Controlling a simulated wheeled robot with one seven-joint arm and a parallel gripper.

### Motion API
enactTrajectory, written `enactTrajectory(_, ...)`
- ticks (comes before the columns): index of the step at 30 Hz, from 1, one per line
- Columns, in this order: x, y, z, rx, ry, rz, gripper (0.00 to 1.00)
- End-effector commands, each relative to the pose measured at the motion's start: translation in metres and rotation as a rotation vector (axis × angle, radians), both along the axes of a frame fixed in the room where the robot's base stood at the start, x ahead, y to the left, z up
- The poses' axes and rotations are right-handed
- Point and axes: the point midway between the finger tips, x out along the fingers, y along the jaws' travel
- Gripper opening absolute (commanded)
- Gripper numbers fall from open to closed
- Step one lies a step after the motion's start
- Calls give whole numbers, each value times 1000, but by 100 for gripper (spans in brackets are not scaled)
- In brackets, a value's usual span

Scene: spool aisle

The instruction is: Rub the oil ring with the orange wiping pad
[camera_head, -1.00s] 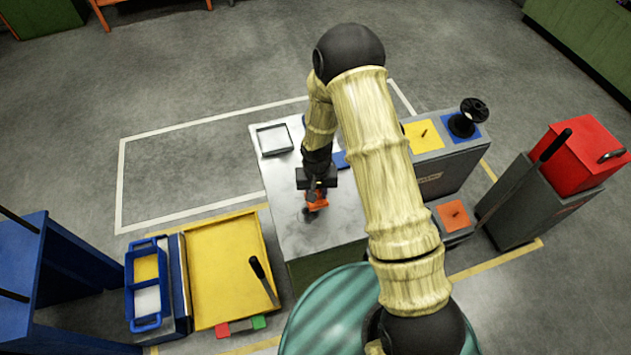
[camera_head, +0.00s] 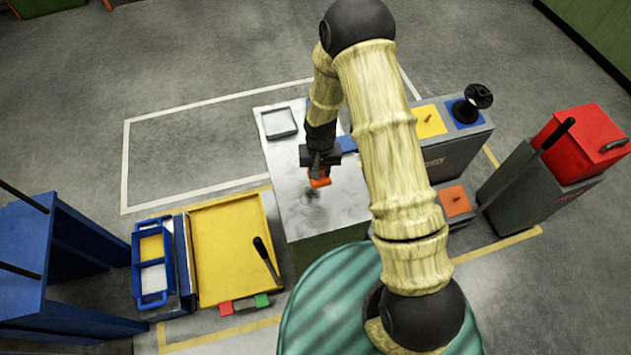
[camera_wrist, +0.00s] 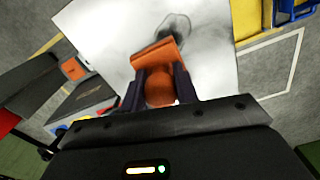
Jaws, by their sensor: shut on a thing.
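My gripper (camera_head: 319,172) is shut on the orange wiping pad (camera_head: 321,182), over the pale worktop (camera_head: 335,213). In the wrist view, the pad (camera_wrist: 158,58) sits between the fingers of my gripper (camera_wrist: 160,88), with its wide face toward the worktop. The oil ring (camera_head: 310,196) is a faint dark mark just below and left of the pad in the head view. In the wrist view, the ring (camera_wrist: 186,21) shows as a dark outline with grey smears, beyond the pad, which covers part of it. I cannot tell whether the pad touches the worktop.
A small white-rimmed tray (camera_head: 279,134) stands at the worktop's far left. A yellow tray (camera_head: 225,225) with a black handle is to the left. Grey stands with yellow, blue and orange (camera_head: 454,201) tops are to the right, beside a red-lidded bin (camera_head: 585,145).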

Motion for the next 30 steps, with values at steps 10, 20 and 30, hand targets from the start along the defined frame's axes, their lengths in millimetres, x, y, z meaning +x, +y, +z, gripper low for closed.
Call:
enactTrajectory(10,14,-81,-11,-1,1,-30,8)
enactTrajectory(20,15,-123,-15,0,-1,-30,8)
enactTrajectory(30,15,-123,-15,0,0,-30,8)
